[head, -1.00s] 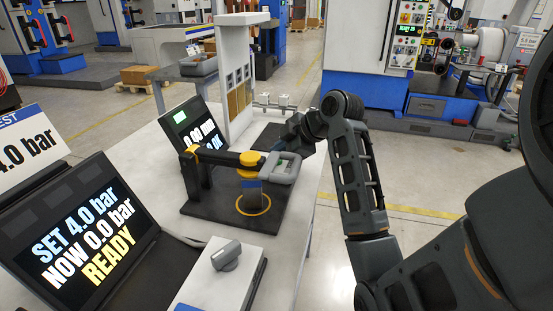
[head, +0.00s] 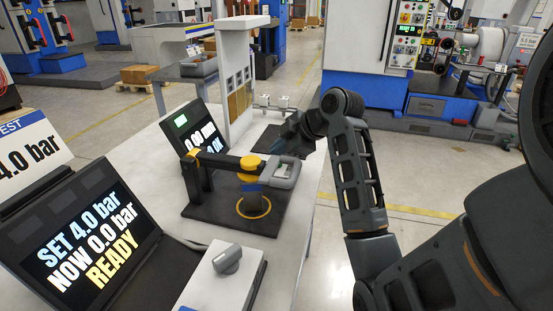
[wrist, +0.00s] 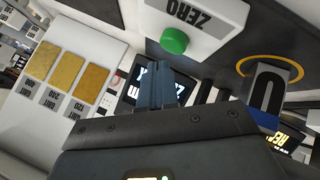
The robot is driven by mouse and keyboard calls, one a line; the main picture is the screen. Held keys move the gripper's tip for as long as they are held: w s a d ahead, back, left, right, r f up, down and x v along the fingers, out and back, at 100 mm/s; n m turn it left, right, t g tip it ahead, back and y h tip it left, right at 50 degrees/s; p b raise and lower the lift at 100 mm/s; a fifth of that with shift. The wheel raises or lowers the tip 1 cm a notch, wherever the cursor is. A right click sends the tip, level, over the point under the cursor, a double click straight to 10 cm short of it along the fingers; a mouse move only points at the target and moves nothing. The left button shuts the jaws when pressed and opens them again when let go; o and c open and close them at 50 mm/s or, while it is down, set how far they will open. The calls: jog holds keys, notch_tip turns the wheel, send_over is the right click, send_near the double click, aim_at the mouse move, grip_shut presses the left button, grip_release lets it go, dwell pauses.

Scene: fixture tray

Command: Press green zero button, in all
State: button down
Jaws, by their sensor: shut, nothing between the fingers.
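The green button (wrist: 174,41) sits on a light grey housing (wrist: 205,18) marked ZERO, in the wrist view. My gripper (wrist: 165,78) is shut and empty, its fingertips just below the button in that picture, with a small gap visible. In the head view my gripper (head: 278,147) is just above and beside a light grey part (head: 291,174) at the end of a black arm with yellow joints (head: 250,162), apparently the same housing. The button cannot be made out there. A small block (head: 253,202) stands within a yellow ring on the black base (head: 214,213) below.
A tilted screen (head: 203,130) stands behind the fixture. A larger screen (head: 88,235) reading SET 4.0 bar, NOW 0.0 bar, READY is at the left. A knob box (head: 225,270) is in front. Gold panels (wrist: 66,72) on a white stand fill the wrist view's left.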

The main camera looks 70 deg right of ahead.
jog(key=shift+r, duration=0.1)
notch_tip(320, 180, up, 5)
jog(key=p, duration=0.4)
dwell(1.1)
